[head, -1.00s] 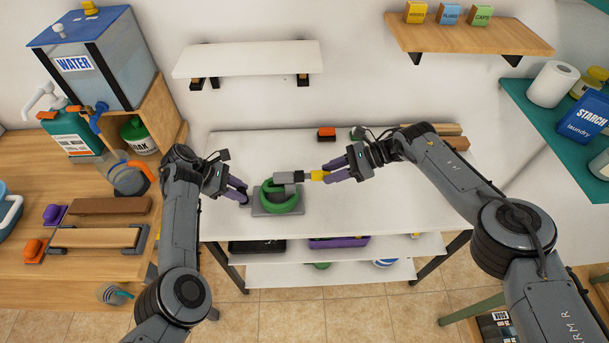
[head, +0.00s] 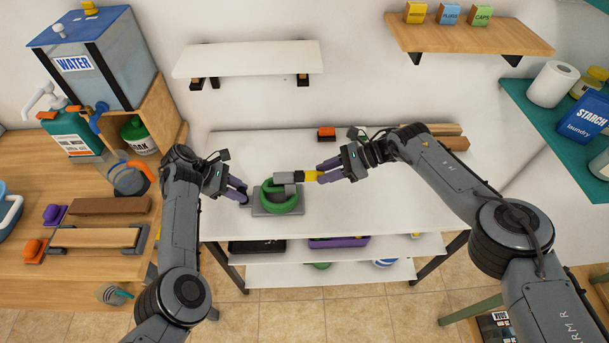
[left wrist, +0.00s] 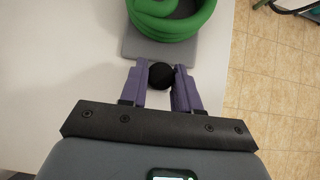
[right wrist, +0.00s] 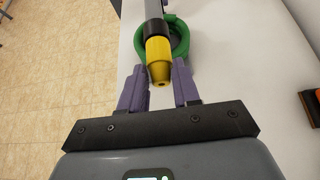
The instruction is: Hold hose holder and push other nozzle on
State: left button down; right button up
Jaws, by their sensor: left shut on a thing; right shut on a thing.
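The hose holder is a grey base plate (head: 262,211) with a coiled green hose (head: 279,206) on it, on the white table. A grey hose end (head: 288,177) points right from the coil. My left gripper (left wrist: 161,78) is shut on the black knob (left wrist: 161,75) at the plate's near edge; it also shows in the head view (head: 244,198). My right gripper (head: 318,174) is shut on the yellow nozzle (right wrist: 158,62). In the right wrist view the nozzle is in line with the dark collar of the hose end and appears to meet it. I cannot tell how deeply it is seated.
An orange block (head: 327,133) and wooden blocks (head: 445,137) lie at the table's back. A white shelf (head: 249,59) hangs above. The table is clear to the right of the coil. A wooden bench (head: 60,190) stands at the left.

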jog(key=shift+a, duration=0.15)
dwell(0.5)
jog(key=o, duration=1.1)
jog(key=v, duration=1.2)
pick_arm(q)
jog(key=c, duration=0.7)
grip_release()
jog(key=shift+c, duration=0.2)
